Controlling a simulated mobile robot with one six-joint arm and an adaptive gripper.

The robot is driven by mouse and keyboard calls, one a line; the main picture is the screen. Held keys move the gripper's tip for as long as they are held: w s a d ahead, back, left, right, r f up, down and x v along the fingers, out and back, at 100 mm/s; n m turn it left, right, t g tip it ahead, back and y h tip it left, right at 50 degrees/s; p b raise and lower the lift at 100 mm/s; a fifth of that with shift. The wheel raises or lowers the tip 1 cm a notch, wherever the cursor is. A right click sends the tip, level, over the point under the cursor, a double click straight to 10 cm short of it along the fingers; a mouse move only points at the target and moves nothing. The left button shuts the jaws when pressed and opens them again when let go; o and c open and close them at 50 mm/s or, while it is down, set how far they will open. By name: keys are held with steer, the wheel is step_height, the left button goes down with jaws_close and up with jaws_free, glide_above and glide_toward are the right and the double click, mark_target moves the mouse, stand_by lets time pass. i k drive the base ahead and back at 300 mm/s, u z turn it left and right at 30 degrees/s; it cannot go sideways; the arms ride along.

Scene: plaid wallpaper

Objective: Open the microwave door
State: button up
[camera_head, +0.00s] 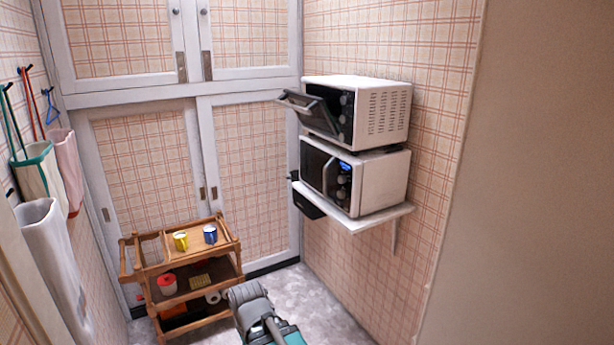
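The white microwave (372,184) sits on a wall shelf at the right, with a dark door (316,168) on its front and a lit blue display beside it. Its door looks closed. A second white appliance (380,112), like a small oven, is stacked on top. Its dark front door (309,112) is hinged down and stands partly open. Part of my arm, grey and teal, shows at the bottom centre, below and left of the shelf. My gripper's fingertips cannot be made out.
The white shelf (385,218) juts from the plaid wall. A wooden trolley (228,243) with a yellow mug (181,240) and blue mug (210,233) stands at the left. White cupboards fill the back. Bags (38,178) hang at the left. Grey floor (318,300) is clear below the shelf.

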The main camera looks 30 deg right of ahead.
mark_target(320, 178)
steer(key=i, duration=0.95)
steer(key=z, duration=0.1)
